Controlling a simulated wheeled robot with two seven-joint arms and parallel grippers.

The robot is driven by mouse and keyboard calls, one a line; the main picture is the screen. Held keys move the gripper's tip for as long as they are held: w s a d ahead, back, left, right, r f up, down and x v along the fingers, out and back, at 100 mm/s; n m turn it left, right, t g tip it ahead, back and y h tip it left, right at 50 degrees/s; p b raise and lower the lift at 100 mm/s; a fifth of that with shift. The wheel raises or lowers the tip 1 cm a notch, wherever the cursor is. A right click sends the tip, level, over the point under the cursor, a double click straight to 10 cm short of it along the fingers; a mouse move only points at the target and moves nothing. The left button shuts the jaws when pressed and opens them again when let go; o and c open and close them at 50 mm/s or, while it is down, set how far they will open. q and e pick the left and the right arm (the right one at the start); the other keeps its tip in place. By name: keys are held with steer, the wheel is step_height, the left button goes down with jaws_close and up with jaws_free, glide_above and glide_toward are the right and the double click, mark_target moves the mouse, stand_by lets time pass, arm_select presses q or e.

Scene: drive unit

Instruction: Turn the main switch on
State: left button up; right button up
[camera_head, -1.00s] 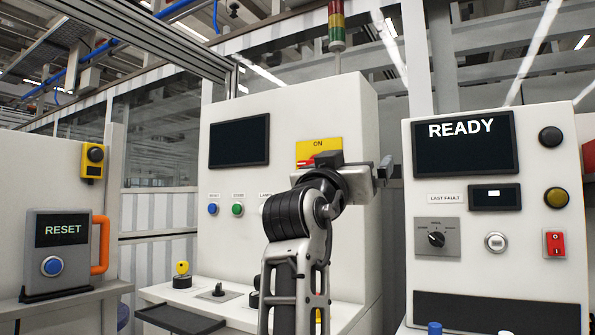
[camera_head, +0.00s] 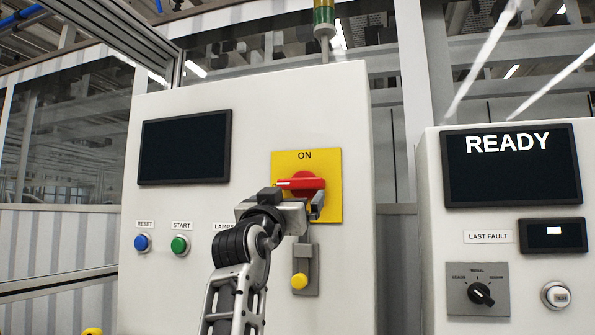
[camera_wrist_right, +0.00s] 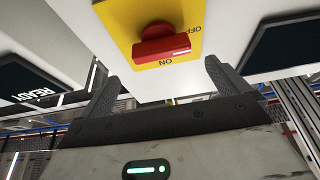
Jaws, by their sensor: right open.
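The main switch is a red rotary handle (camera_head: 302,184) on a yellow plate (camera_head: 330,208), on the white cabinet's front. The handle lies about level, its white mark pointing left, away from the ON label above it. In the right wrist view the handle (camera_wrist_right: 160,48) shows upside down, with its mark toward the OFF side. My right gripper (camera_head: 293,202) is open and empty, just below and in front of the handle. In its wrist view the gripper's fingers (camera_wrist_right: 161,78) stand apart, with the handle ahead between them; contact cannot be told. My left gripper is out of view.
The cabinet has a dark screen (camera_head: 185,147), a blue reset button (camera_head: 142,242) and a green start button (camera_head: 180,246). A yellow-knobbed fitting (camera_head: 300,281) sits below the switch. A second panel with a READY screen (camera_head: 512,175) stands at right.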

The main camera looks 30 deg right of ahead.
mark_target(299, 186)
steer(key=p+x, duration=0.4)
steer(key=x, duration=0.5)
steer(key=shift+a, duration=0.15)
steer(key=c, duration=0.6)
